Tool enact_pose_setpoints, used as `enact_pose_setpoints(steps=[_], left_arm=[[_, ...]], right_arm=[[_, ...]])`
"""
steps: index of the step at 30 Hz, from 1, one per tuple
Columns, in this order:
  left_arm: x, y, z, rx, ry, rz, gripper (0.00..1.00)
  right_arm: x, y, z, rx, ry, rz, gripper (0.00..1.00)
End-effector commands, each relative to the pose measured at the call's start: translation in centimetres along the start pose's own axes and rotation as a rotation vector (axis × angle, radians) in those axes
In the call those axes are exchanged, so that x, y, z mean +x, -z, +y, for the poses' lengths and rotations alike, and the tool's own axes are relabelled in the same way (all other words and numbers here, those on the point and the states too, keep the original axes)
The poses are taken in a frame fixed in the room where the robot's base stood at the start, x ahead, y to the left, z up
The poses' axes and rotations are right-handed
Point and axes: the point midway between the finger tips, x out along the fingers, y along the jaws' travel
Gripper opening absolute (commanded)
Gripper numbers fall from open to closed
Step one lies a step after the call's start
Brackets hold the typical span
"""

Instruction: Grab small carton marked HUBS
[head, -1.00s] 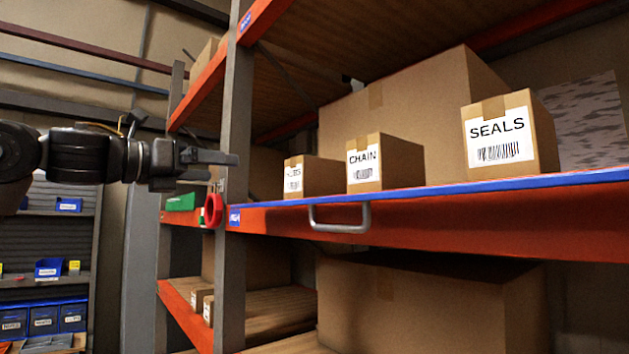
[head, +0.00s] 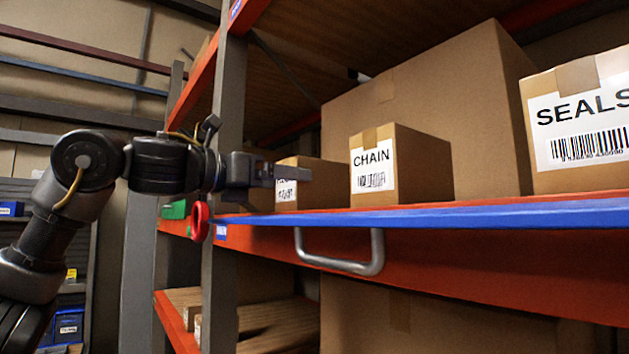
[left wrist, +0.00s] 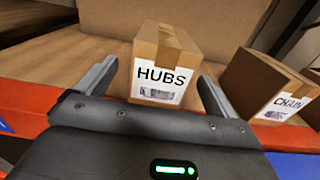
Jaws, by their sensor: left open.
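The small HUBS carton (left wrist: 165,62) stands upright on the shelf, its white label facing my left gripper in the left wrist view. In the head view the HUBS carton (head: 318,181) is partly hidden behind my left gripper (head: 308,174). My left gripper (left wrist: 153,85) is open, with one finger on each side of the carton's front face. I cannot tell whether the fingers touch it. My right gripper is in neither view.
The CHAIN carton (head: 420,165) stands right of HUBS, and the larger SEALS carton (head: 580,125) stands farther right. A big plain carton (head: 450,90) is behind them. The blue shelf edge (head: 480,216) has a grey handle (head: 340,262) below. A grey upright (head: 226,100) stands close to my left arm.

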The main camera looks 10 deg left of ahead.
Motion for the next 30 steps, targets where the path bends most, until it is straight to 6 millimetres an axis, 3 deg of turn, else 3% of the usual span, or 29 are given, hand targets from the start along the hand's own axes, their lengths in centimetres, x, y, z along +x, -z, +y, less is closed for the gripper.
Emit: enact_pose_setpoints(steps=[6,9,18,26,30], left_arm=[[1.2,-0.1,-0.1,0.0,0.001,0.0,0.94],[2.2,-0.3,-0.1,-0.001,0.004,0.004,0.94],[5.9,-0.1,-0.2,-0.002,0.003,0.001,0.94],[6.2,0.2,-0.1,0.0,0.002,0.0,0.94],[6.2,0.2,-0.1,0.0,0.002,0.0,0.78]], right_arm=[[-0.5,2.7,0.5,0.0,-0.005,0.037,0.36],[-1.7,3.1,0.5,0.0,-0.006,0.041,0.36],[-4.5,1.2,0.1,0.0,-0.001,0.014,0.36],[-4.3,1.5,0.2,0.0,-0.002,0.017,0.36],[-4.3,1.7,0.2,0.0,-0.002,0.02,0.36]])
